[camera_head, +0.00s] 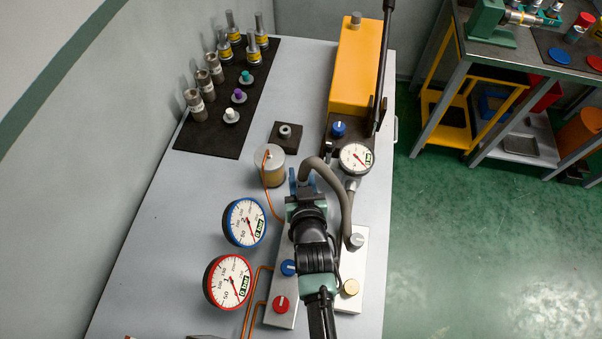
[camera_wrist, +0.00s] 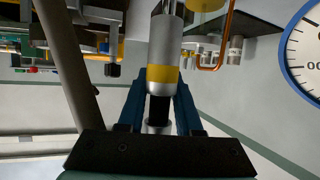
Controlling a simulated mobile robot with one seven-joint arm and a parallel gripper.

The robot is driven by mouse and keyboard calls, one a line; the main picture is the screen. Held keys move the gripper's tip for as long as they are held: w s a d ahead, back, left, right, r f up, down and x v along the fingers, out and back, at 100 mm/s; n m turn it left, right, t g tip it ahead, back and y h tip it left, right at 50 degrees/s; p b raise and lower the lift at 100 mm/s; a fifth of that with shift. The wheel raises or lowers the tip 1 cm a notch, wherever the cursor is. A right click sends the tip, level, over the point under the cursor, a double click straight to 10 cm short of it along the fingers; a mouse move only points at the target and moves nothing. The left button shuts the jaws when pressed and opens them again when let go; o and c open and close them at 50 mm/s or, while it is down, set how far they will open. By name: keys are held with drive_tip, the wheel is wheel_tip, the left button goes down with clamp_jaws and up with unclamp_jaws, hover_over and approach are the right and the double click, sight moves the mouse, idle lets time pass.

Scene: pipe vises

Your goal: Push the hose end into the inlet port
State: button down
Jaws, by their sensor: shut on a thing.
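The grey-brown hose (camera_head: 345,205) arches up from my gripper and bends down to the right onto the metal block. In the wrist view the hose (camera_wrist: 72,65) runs past on the left. My gripper (camera_head: 302,181) is above the bench, left of the hose. In the wrist view, the blue fingers of my gripper (camera_wrist: 160,105) are shut around the hose end (camera_wrist: 158,108), dark between them. A silver cylinder with a yellow band (camera_wrist: 164,55) lies in line beyond it; I cannot tell whether they are joined. I cannot make out the inlet port for certain.
A blue gauge (camera_head: 244,222) and red gauge (camera_head: 228,281) stand left of my arm. A clear-topped cylinder (camera_head: 271,174) with an orange tube is close left of my gripper. A yellow pump (camera_head: 355,75) and white gauge (camera_head: 356,157) stand behind. A black mat (camera_head: 215,130) bears several fittings.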

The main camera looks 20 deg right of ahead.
drive_tip(key=shift+f+b, duration=1.45)
drive_tip(key=shift+f, duration=0.1)
drive_tip(key=c, duration=0.7)
unclamp_jaws()
drive_tip(key=shift+o, duration=1)
drive_tip(key=shift+s, duration=0.15)
drive_tip(key=b+v, duration=0.1)
drive_tip(key=v, duration=1.1)
drive_tip(key=shift+s+a+r+b, duration=0.15)
drive_tip(key=shift+s+b, duration=0.15)
